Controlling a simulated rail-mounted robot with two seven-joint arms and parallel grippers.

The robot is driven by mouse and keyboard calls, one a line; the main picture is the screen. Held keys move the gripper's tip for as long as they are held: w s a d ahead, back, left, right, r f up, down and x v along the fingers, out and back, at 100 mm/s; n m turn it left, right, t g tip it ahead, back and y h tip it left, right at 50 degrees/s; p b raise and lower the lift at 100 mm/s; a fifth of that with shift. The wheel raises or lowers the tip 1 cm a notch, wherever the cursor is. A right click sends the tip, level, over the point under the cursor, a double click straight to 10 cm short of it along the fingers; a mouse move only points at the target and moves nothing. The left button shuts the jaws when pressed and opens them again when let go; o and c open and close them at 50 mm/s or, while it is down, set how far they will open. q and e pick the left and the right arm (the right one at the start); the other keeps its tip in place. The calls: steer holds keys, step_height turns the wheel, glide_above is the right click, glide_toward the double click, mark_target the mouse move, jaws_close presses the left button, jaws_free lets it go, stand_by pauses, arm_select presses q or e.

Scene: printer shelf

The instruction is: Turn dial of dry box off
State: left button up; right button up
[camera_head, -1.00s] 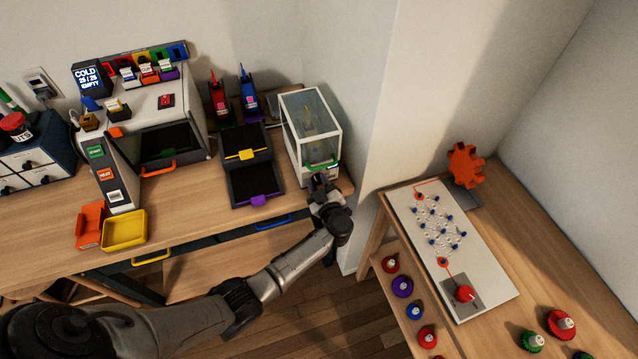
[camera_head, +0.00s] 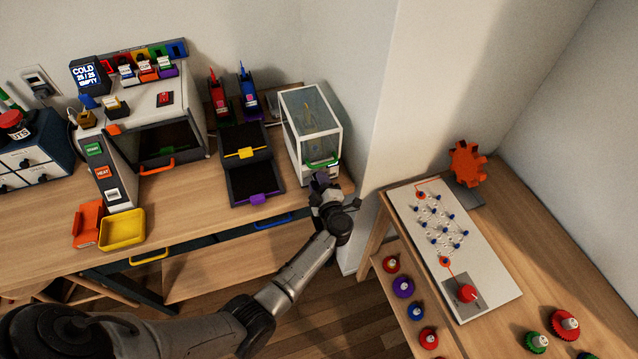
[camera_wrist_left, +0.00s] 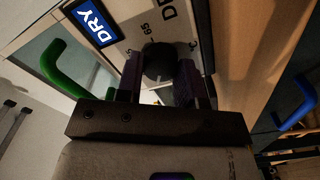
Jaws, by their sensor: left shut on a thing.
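The dry box (camera_head: 311,130) is a white case with clear panels at the right end of the wooden bench. A green handle (camera_head: 322,164) is on its front. In the left wrist view its front panel shows a blue "DRY" label (camera_wrist_left: 92,22), the number 65 and a dark round dial (camera_wrist_left: 158,62). My left gripper (camera_wrist_left: 160,85) is at the front panel, with its fingers on either side of the dial and shut on it. The dial's pointer is hidden by the fingers. In the head view my left gripper (camera_head: 322,183) hides the dial. My right gripper is not in view.
The green handle (camera_wrist_left: 65,68) is close beside the left gripper. A blue drawer handle (camera_head: 273,222) is below the bench edge. Black trays (camera_head: 255,180) stand left of the dry box. A wall corner and a second table (camera_head: 520,200) are to the right.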

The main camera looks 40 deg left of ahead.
arm_select(q)
steer(key=n+b, duration=0.1)
steer(key=n, duration=0.2)
steer(key=shift+f, duration=0.2)
steer(key=shift+n+b, duration=0.8)
steer(key=shift+n, duration=0.8)
steer(key=shift+r, duration=0.1)
steer(key=o, duration=0.9)
